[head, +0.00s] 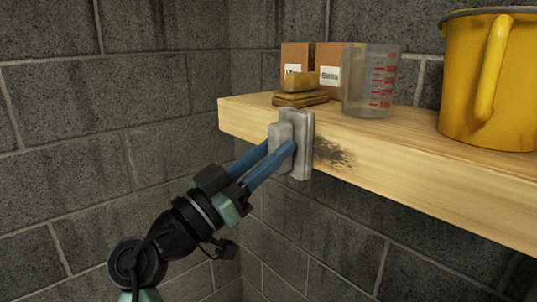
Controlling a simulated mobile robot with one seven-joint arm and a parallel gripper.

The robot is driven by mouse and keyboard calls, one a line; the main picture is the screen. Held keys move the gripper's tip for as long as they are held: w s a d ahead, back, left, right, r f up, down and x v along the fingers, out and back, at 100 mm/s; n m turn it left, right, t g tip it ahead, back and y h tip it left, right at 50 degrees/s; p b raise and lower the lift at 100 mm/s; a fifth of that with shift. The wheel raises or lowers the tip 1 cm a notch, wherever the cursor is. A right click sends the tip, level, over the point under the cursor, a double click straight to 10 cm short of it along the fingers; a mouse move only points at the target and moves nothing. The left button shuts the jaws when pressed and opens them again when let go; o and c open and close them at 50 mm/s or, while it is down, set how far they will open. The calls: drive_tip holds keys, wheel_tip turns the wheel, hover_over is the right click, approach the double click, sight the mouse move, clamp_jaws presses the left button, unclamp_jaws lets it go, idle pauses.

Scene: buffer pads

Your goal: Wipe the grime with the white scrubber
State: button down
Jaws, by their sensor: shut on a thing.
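The white scrubber (303,146) is a pale grey-white block with a flat upright plate and a smaller grip. My gripper (282,146), with two blue fingers, is shut on its grip. The plate stands upright against or very close to the front edge of the wooden shelf; I cannot tell whether it touches. The grime (330,152) is a dark smudge on the shelf's front face, just right of the plate. The plate may hide part of its left side.
The wooden shelf (420,180) juts from a grey block wall. On it stand a clear measuring cup (370,85), a yellow pot (470,85), brown boxes (330,62) and a stack of brown-yellow pads (300,98). The space left of and below the shelf is free.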

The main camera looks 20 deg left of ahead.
drive_tip(key=shift+d, duration=0.1)
drive_tip(key=shift+s+d+b, duration=0.25)
drive_tip(key=shift+s+d, duration=0.3)
drive_tip(key=shift+d, duration=0.2)
drive_tip(key=shift+s+d+b, duration=0.2)
drive_tip(key=shift+s+d, duration=0.3)
drive_tip(key=shift+d, duration=0.2)
drive_tip(key=s+d+b, duration=0.1)
drive_tip(key=s+d, duration=0.2)
drive_tip(key=d, duration=0.3)
drive_tip(key=shift+s+d+b, duration=0.2)
drive_tip(key=shift+s+b, duration=0.2)
drive_tip(key=shift+w+a+b, duration=0.7)
drive_tip(key=shift+a+b, duration=0.2)
drive_tip(key=shift+a, duration=0.15)
drive_tip(key=shift+w+a+b, duration=0.65)
drive_tip(key=shift+a+b, duration=0.2)
drive_tip(key=shift+a, duration=0.2)
drive_tip(key=shift+w+a+b, duration=0.7)
drive_tip(key=shift+a+b, duration=0.2)
drive_tip(key=shift+a, duration=0.15)
drive_tip(key=shift+w+a+b, duration=0.65)
drive_tip(key=shift+a+b, duration=0.15)
drive_tip(key=shift+a, duration=0.2)
drive_tip(key=shift+w+a, duration=0.35)
drive_tip(key=shift+a, duration=0.2)
